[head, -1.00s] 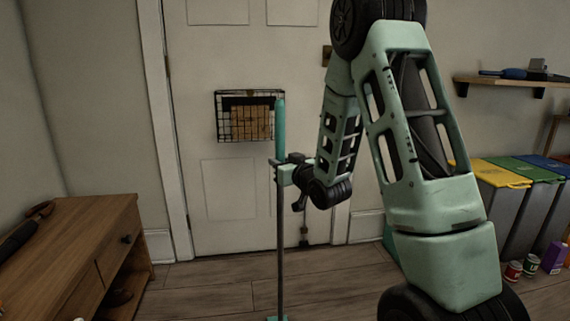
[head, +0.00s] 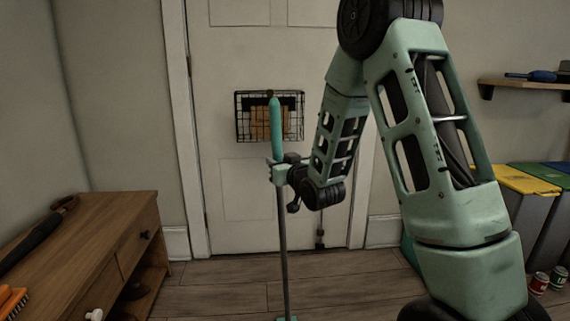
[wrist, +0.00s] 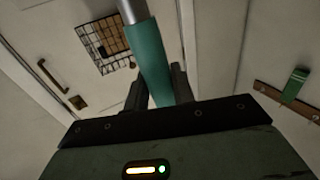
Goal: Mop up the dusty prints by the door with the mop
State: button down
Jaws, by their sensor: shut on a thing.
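The mop (head: 282,230) stands nearly upright in front of the white door, with a grey shaft and a teal grip at its top. My gripper (head: 279,172) is shut on it just below or at the lower end of the teal grip. In the wrist view the teal grip (wrist: 150,65) runs between the fingers of my gripper (wrist: 158,92). The door (head: 240,190) is closed. No dusty prints can be made out on the visible floor.
A wooden cabinet (head: 125,225) stands at the left, with an umbrella-like dark object (head: 40,235) and an orange brush (head: 12,300) on top. Lidded bins (head: 525,180) and cans (head: 540,282) are at the right. A wire basket (head: 270,115) hangs on the door. Floor before the door is clear.

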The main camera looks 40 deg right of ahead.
jog(key=w+a, duration=0.3)
jog(key=a, duration=0.2)
jog(key=shift+w+b, duration=0.2)
jog(key=shift+b, duration=0.1)
dwell(0.4)
jog(key=shift+r, duration=0.2)
notch_tip(320, 180, up, 8)
jog(key=p, duration=0.5)
dwell(1.1)
